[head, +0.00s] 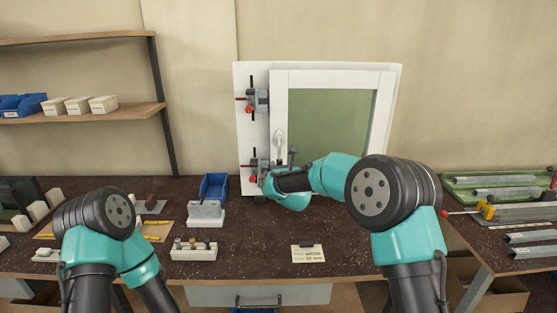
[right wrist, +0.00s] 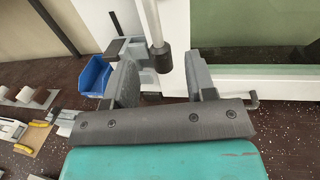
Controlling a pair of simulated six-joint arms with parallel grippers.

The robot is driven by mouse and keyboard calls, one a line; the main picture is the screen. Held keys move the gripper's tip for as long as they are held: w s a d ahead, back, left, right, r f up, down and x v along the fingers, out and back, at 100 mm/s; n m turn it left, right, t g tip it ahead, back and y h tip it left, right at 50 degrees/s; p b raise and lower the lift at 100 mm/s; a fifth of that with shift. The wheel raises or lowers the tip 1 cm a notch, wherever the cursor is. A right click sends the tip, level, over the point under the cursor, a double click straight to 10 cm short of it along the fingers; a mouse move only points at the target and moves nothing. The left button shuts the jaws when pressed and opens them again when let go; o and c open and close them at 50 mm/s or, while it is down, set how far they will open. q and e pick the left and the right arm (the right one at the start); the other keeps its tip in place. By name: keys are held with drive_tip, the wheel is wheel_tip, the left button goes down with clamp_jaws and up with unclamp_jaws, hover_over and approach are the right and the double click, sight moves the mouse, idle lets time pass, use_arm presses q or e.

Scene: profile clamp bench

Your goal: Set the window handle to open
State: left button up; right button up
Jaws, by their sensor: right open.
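The window (head: 333,78) has a white frame and a green pane, and it stands upright at the back of the bench. Its pale handle (head: 279,140) is on the left side of the sash and hangs downward. My right gripper (head: 278,166) is open just below the handle, and my wrist hides part of that area. In the right wrist view a pale rod with a dark end, which looks like the handle (right wrist: 156,28), comes down between the open fingers (right wrist: 162,78). I cannot tell whether either finger touches it. My left gripper is out of view.
Two clamps with red grips, the upper one (head: 257,100) clearest, sit on the window's left edge. A blue bin (head: 214,186), a block rack (head: 194,250) and a label card (head: 309,253) lie on the dark bench. A green tray (head: 465,195) with metal profiles is at right.

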sight(280, 162)
drive_tip(key=shift+w+a, duration=0.2)
drive_tip(key=shift+w, duration=0.85)
drive_tip(key=shift+w+a, duration=0.15)
drive_tip(key=shift+w, duration=0.9)
drive_tip(key=shift+w+a, duration=0.2)
drive_tip(key=shift+w, duration=0.85)
drive_tip(key=shift+c, duration=0.4)
clamp_jaws()
